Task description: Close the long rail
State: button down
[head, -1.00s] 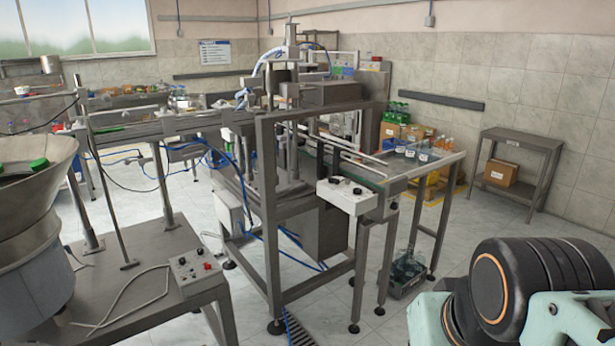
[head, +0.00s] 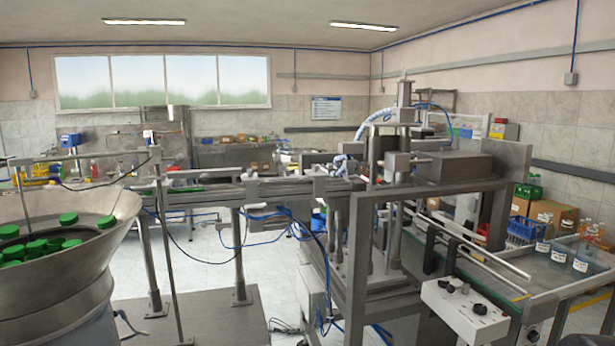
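A long pale rail (head: 484,247) runs slantwise above the conveyor (head: 480,285) on the right side of the machine. A second bar with dark brackets runs beside it, nearer to me. I cannot tell for sure which one is the long rail, or whether either is open or closed. The far end of the rails is hidden behind the machine's grey frame (head: 357,250). My gripper and arm are not in view.
A metal hopper (head: 75,270) holding several green caps stands close at the left. A white control box (head: 464,308) with dark knobs sticks out at the front right. Clear bottles (head: 558,253) stand on the conveyor's right end. Blue hoses hang below the machine.

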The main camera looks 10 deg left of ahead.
aim_at(205, 174)
jog(key=i+u, duration=0.45)
jog(key=i, duration=0.65)
